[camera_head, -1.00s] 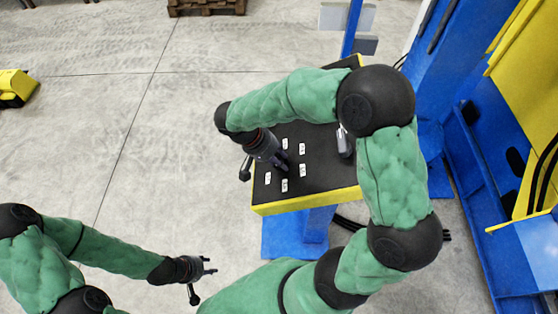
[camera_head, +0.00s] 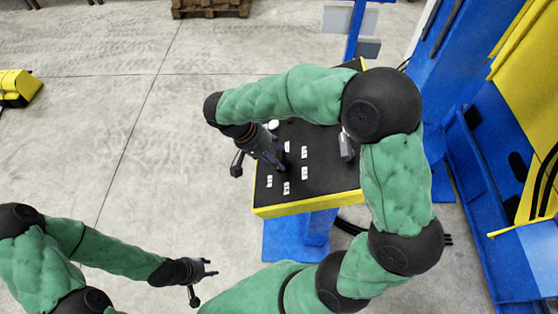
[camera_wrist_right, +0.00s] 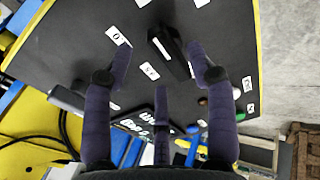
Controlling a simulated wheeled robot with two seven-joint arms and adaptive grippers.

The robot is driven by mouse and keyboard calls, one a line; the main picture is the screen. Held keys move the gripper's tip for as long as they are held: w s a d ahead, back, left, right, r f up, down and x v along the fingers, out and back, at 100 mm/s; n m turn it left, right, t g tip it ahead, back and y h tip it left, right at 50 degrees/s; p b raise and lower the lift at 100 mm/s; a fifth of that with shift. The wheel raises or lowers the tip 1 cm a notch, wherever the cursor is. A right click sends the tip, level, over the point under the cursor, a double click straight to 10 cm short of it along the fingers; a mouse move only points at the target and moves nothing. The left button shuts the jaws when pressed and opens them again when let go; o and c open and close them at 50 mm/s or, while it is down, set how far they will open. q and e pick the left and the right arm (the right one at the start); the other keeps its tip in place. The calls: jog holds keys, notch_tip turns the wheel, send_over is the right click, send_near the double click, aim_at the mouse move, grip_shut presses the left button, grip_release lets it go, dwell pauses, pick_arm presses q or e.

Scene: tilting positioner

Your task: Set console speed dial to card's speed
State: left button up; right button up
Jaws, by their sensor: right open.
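The console (camera_head: 325,188) has a black top with a yellow edge and several white number labels around the dial. In the right wrist view, the black speed dial (camera_wrist_right: 172,55), a bar-shaped knob with a white mark, stands between the fingertips of my right gripper (camera_wrist_right: 160,62). The gripper is open around the knob, and I see no firm contact. In the head view, my right gripper (camera_head: 280,162) is over the label area and hides the dial. A dark card-like panel with white lettering (camera_wrist_right: 135,122) shows in the wrist view, too small to read. My left gripper (camera_head: 208,268) is open and empty.
A grey lever-like part (camera_head: 346,147) stands on the console's right side. Small coloured buttons, one green (camera_wrist_right: 236,92), lie beside my right finger. A blue and yellow machine frame (camera_head: 455,150) rises at the right.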

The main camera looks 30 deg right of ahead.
jog(key=v, duration=0.7)
jog(key=shift+r, duration=0.25)
jog(key=shift+a, duration=0.15)
